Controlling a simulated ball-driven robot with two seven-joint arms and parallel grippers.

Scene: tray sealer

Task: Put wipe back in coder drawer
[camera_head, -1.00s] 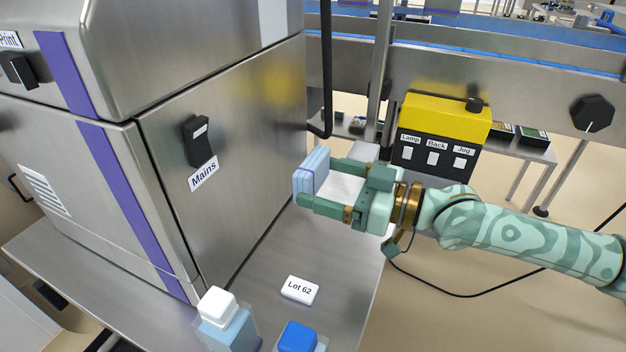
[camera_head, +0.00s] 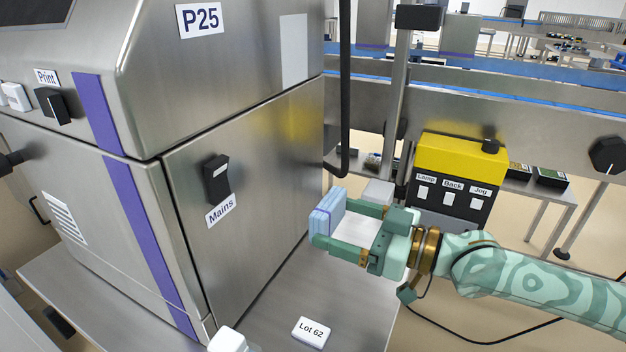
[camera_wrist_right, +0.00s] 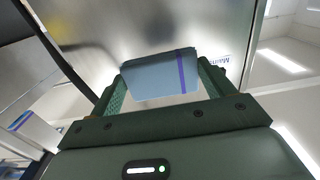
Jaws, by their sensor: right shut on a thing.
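The wipe is a light blue folded cloth (camera_head: 328,212) with a purple stripe. My right gripper (camera_head: 336,222) is shut on it and holds it above the steel bench, in front of the machine's side panel. In the right wrist view the wipe (camera_wrist_right: 160,76) sits between the two fingers. The coder is a large steel cabinet (camera_head: 245,180) labelled P25, with a Mains switch (camera_head: 216,180) and purple stripes. I cannot make out which part of it is a drawer. My left gripper is not in view.
A Lot 62 card (camera_head: 311,332) lies on the steel bench (camera_head: 350,300). A white-capped bottle (camera_head: 228,341) stands at the bottom edge. A yellow and black control box (camera_head: 458,175) stands behind my right arm. A black vertical pipe (camera_head: 345,90) runs beside the cabinet.

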